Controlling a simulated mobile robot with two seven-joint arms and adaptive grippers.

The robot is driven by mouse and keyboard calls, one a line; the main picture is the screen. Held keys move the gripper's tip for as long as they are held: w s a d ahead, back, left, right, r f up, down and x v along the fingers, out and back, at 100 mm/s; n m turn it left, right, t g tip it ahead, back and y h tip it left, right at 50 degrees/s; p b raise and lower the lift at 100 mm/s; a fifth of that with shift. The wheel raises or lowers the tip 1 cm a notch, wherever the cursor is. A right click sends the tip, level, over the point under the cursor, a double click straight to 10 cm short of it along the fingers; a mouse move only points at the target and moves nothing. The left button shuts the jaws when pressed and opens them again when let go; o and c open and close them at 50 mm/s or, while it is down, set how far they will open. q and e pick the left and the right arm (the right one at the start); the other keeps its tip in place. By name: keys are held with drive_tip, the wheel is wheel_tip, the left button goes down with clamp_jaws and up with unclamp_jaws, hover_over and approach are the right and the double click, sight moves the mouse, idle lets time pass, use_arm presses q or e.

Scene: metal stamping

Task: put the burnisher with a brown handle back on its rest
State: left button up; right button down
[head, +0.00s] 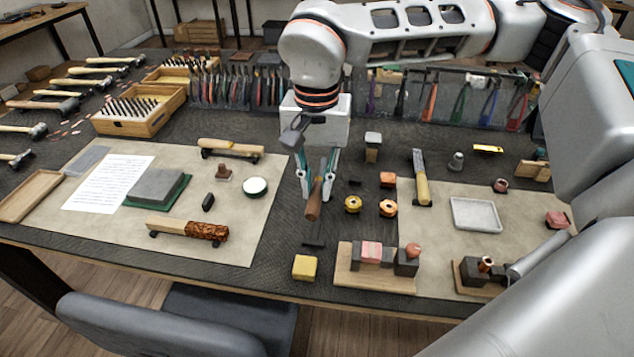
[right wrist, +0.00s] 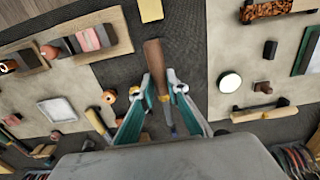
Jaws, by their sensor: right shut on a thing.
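The burnisher with a brown handle (head: 314,205) is in my right gripper (head: 317,192), over the dark mat between the two beige boards. Its handle points down toward the front of the table in the head view. In the right wrist view, the brown handle (right wrist: 154,58) sticks out past the fingertips of my right gripper (right wrist: 158,92), and its metal shank runs back between the fingers. A small dark rest (head: 314,240) stands on the mat just in front of the handle end and appears empty. My left gripper is not in view.
A yellow block (head: 305,267) sits in front of the dark rest. A wood-handled tool (head: 422,180) lies farther right. A white round tin (head: 255,187) is on the left board. Plier racks line the back.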

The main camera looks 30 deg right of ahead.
drive_tip(key=shift+f+b, duration=1.55)
drive_tip(key=shift+f, duration=1.9)
drive_tip(key=shift+f, duration=0.55)
drive_tip(key=c, duration=1.9)
unclamp_jaws()
drive_tip(key=shift+r, duration=0.1)
